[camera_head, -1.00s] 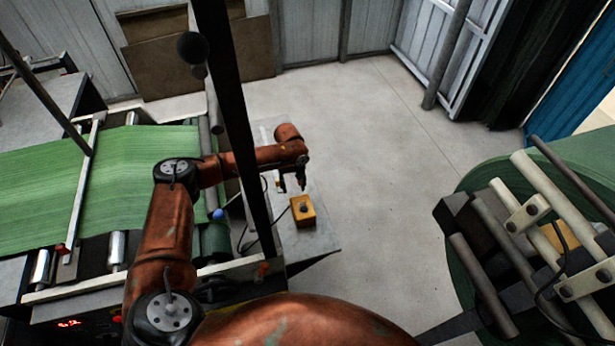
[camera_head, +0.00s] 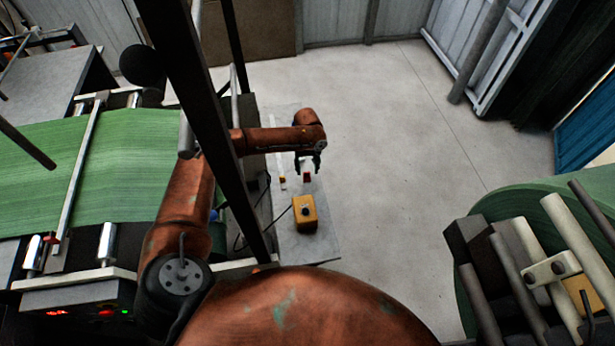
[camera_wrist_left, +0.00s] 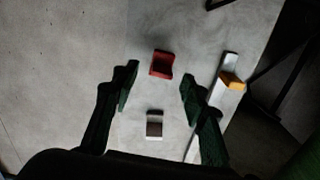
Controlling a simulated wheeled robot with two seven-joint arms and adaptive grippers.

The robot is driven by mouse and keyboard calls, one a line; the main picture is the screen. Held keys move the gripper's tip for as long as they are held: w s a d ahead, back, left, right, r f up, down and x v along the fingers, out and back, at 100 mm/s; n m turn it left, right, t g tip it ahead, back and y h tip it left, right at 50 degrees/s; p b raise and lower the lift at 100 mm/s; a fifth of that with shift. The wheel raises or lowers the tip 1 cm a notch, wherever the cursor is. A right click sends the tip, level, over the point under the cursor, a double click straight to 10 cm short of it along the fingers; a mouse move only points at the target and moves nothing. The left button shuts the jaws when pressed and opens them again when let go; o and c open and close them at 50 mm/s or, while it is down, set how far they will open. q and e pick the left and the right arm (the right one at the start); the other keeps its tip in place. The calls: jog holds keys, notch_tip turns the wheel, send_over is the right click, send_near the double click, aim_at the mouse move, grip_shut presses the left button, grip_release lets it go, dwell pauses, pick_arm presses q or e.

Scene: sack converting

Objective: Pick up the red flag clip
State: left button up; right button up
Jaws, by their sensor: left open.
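The red flag clip (camera_head: 307,177) lies on the grey side plate (camera_head: 318,245), below my left gripper in the head view. It also shows in the left wrist view as a small red block (camera_wrist_left: 161,64). My left gripper (camera_head: 308,167) is open and empty. In the wrist view its two dark green fingers (camera_wrist_left: 159,75) stand on either side of the clip's line, with the clip near the fingertip level. I cannot tell how far the fingertips are above the plate. My right gripper is not in view.
A yellow box with a black button (camera_head: 305,213) stands close to the clip. A pale strip with an orange block (camera_wrist_left: 231,80) lies beside it, and a small white-and-brown piece (camera_wrist_left: 155,125) lies between the fingers. Green woven web (camera_head: 95,165) runs on the machine at left. Open floor lies right.

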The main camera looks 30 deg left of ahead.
aim_at(307, 175)
pick_arm(q)
notch_tip(307, 175, down, 3)
jog(key=shift+s+a, duration=0.1)
jog(key=c, duration=0.8)
jog(key=shift+c, duration=1.3)
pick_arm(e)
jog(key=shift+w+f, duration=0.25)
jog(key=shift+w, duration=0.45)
